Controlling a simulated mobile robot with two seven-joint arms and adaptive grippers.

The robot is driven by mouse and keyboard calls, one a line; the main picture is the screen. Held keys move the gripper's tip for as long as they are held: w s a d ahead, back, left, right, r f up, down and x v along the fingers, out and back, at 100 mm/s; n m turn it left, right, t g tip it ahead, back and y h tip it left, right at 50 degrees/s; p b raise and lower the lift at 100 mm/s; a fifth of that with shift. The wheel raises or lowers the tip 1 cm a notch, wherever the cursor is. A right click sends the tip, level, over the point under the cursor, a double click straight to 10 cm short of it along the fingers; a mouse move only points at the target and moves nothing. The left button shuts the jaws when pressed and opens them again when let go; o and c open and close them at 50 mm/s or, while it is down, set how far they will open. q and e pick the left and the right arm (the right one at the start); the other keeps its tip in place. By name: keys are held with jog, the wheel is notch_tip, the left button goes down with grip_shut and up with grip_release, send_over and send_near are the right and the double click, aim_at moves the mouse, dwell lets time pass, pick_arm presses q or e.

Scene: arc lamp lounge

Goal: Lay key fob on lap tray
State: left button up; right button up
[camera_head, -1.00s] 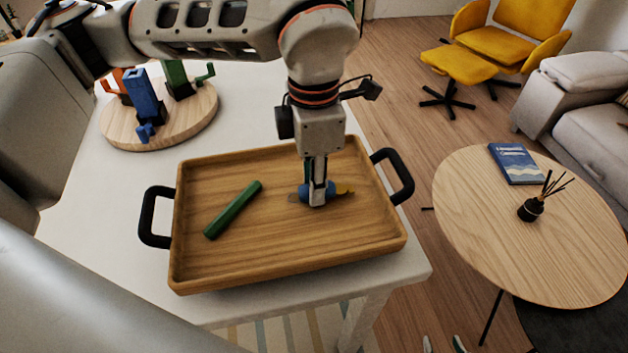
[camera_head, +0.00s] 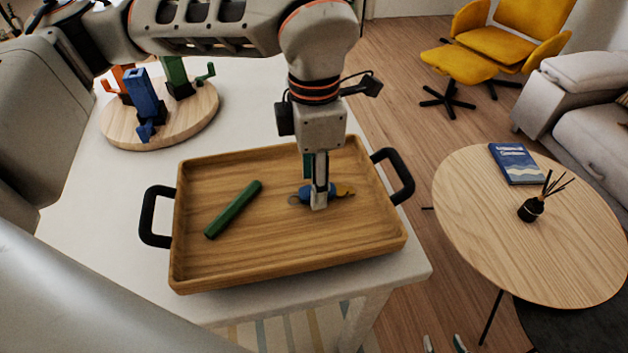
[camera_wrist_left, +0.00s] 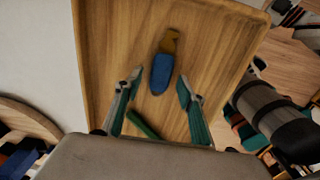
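The key fob (camera_head: 306,191), blue with a yellow end, lies on the wooden lap tray (camera_head: 290,265), right of the tray's middle in the head view. One gripper (camera_head: 319,200) stands over it, partly covering it. In the left wrist view the blue fob (camera_wrist_left: 161,73) lies on the tray floor between the separated fingers of my left gripper (camera_wrist_left: 158,88), with a gap visible on both sides. I take these to be the same gripper. Dark arm parts with teal pieces at the right of the left wrist view may be my right arm; its fingers are not clear.
A green stick (camera_head: 233,209) lies in the tray, left of the fob. The tray has black handles. A round board (camera_head: 185,130) with blue, green and orange pieces stands behind left on the white table (camera_head: 75,225). A round side table (camera_head: 470,220) stands right.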

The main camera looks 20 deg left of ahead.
pick_arm(q)
notch_tip(320, 180, up, 11)
jog(key=shift+r, duration=0.15)
dwell(0.6)
